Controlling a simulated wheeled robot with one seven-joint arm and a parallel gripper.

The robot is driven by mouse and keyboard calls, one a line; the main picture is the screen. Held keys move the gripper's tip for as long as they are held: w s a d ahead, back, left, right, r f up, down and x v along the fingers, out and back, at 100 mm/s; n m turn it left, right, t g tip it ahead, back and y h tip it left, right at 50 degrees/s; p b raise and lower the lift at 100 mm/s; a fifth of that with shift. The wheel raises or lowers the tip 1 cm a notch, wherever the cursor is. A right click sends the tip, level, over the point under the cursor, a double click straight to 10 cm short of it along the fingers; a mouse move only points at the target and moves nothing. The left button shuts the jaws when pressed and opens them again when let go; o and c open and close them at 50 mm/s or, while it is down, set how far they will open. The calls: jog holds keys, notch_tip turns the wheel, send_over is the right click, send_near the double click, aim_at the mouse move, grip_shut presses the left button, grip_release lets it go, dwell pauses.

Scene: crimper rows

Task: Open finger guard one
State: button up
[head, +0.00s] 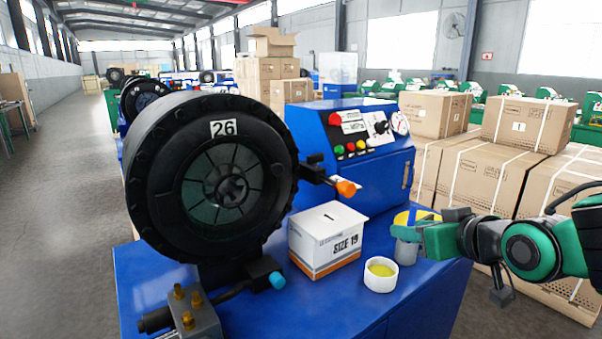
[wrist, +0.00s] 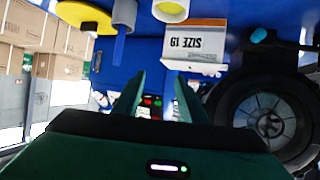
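The crimper head (head: 145,165) is a large black ring marked 26 on a blue machine. A greenish see-through round guard (head: 205,205) appears to lie over its opening, with the dies showing behind; I cannot tell its hinge or latch. An orange-tipped handle (head: 346,188) sticks out at the ring's right. In the wrist view the ring (wrist: 225,100) is at the right, upside down. My gripper (head: 408,233) is to the right of the crimper, well apart from it. In the wrist view its two fingers (wrist: 160,75) are apart with nothing held between them.
A SIZE 19 box (head: 325,255), a white tub with yellow contents (head: 381,275), a grey cylinder and a yellow disc stand on the blue bench. The control box (head: 350,160) is behind them. A blue-tipped handle (head: 276,280) is below the ring. Cartons (head: 480,185) stand at the right.

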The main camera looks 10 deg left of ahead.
jog(key=s+a+r+n+y, duration=0.3)
jog(key=a+r+y, duration=0.15)
jog(key=a, duration=0.75)
jog(key=n+y, duration=0.1)
jog(key=y, duration=0.2)
send_near(280, 169)
jog(key=x, duration=0.9)
jog(key=shift+c, duration=0.7)
grip_shut()
